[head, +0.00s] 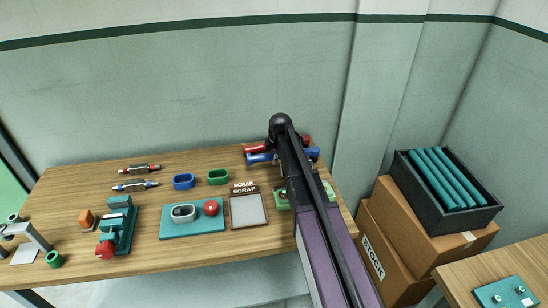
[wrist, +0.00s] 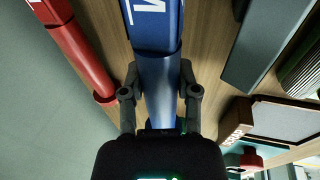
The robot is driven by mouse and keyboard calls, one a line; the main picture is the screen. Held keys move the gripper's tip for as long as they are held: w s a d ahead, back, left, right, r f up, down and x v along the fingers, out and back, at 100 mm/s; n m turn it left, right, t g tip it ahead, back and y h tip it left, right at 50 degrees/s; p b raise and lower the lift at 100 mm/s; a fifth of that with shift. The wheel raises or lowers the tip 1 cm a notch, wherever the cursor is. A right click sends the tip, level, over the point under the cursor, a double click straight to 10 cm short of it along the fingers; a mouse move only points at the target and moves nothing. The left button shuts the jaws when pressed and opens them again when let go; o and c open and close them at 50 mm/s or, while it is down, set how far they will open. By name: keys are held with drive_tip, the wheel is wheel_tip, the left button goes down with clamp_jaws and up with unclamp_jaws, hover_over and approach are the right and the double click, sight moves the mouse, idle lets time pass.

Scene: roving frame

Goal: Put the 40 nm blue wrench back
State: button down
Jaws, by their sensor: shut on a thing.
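The blue wrench (head: 260,157) lies near the back of the wooden table, left to right, with its middle hidden behind my arm in the head view. In the wrist view the blue wrench (wrist: 158,70) runs between the fingers of my gripper (wrist: 160,95), which is shut on its shaft. White lettering shows on its wider part, only partly in frame. I cannot tell whether the wrench touches the table. My gripper's fingers are hidden in the head view.
A red wrench (wrist: 78,50) lies alongside, on the wall side (head: 306,140). A SCRAP tray (head: 234,218), blue (head: 183,174) and green (head: 209,180) rings and a teal mat (head: 172,231) are to the left. Stacked cartons (head: 405,225) with a dark crate (head: 403,173) stand right of the table.

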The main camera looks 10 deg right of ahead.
drive_tip(key=shift+f+b, duration=1.05)
drive_tip(key=shift+b, duration=0.05)
idle(0.6)
drive_tip(key=shift+c, duration=1.3)
unclamp_jaws()
drive_tip(key=shift+r, duration=0.1)
drive_tip(key=shift+r+p, duration=3.95)
drive_tip(key=shift+p, duration=0.1)
drive_tip(key=shift+s, duration=0.1)
